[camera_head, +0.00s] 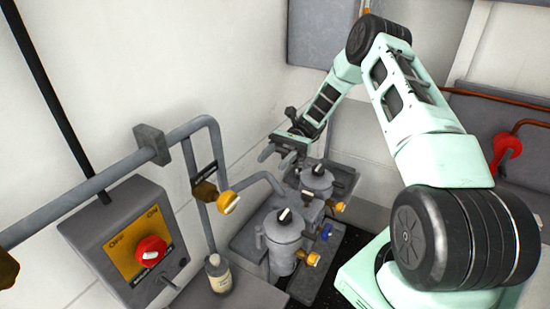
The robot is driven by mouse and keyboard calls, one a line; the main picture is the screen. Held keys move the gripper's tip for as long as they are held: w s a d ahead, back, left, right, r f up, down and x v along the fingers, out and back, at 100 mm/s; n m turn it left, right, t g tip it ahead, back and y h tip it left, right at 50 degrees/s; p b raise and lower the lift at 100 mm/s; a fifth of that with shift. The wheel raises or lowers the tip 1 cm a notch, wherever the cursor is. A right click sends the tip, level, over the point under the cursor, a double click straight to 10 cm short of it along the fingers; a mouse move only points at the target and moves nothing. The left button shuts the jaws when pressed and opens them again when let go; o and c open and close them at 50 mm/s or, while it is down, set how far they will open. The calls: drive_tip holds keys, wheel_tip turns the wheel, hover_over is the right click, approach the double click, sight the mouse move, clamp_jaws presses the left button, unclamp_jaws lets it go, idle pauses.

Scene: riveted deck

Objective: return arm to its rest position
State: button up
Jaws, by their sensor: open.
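My arm reaches from the lower right up and over to the middle of the head view, bent at a high elbow. My gripper (268,154) is at its end, pointing left toward the white wall. Its two fingers are apart and nothing shows between them. It is above and slightly left of the rear grey lidded canister (316,180). The gripper appears clear of it, though the exact gap is hard to tell.
A front grey canister (283,240) with a yellow valve knob stands nearer. A control box (125,245) with a red knob (151,248) is at left, under grey pipes (95,185). A small bottle (218,273) stands between. A red valve (507,146) is at right.

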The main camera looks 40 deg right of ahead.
drive_tip(key=s+a+r+n+t+h, duration=0.25)
drive_tip(key=s+n+t+h, duration=0.25)
drive_tip(key=n+h, duration=0.25)
drive_tip(key=s+a+r+n+t+h, duration=0.2)
drive_tip(key=s+r+n+t+h, duration=0.3)
drive_tip(key=h, duration=0.4)
drive_tip(key=s+a+f+n+g+b, duration=0.1)
drive_tip(key=s+a+f+n+b, duration=0.3)
drive_tip(key=a, duration=0.5)
drive_tip(key=s+a+f+n+g+b, duration=0.2)
drive_tip(key=s+a+f+n+b, duration=0.3)
drive_tip(key=s+a+f+b, duration=0.2)
drive_tip(key=shift+s+a+f+b, duration=0.4)
drive_tip(key=shift+s+a+b, duration=0.55)
drive_tip(key=shift+s, duration=0.3)
